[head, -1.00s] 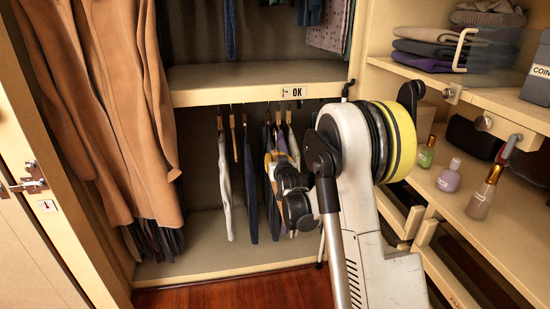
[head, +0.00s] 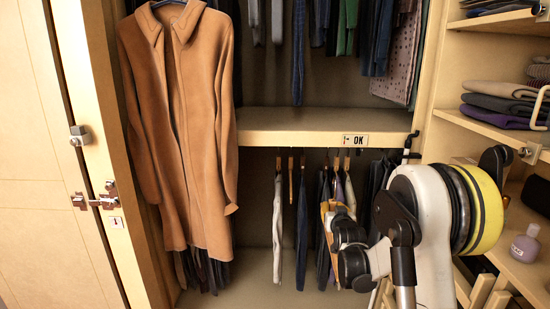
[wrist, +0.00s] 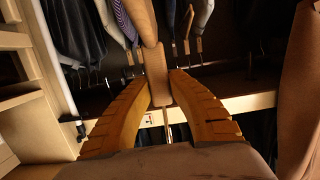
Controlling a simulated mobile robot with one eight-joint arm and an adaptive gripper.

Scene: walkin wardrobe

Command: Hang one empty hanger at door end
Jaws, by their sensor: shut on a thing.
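In the wrist view my gripper (wrist: 161,84) has its two ribbed orange fingers closed on a tan wooden piece that looks like part of a hanger (wrist: 156,64). A thin metal rod, perhaps its hook, runs from it between the fingers. In the head view my gripper (head: 333,222) is partly hidden by my arm, among the clothes under the middle shelf. I cannot tell whether the held hanger is on the rail. White trousers (head: 277,232) and blue trousers (head: 302,225) hang to its left on wooden hangers.
A brown coat (head: 185,135) hangs at the left, beside the open door (head: 95,140). The middle shelf (head: 290,125), with an OK label (head: 355,140), crosses above the lower clothes. Folded clothes (head: 500,105) and a purple bottle (head: 525,243) stand on right-hand shelves.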

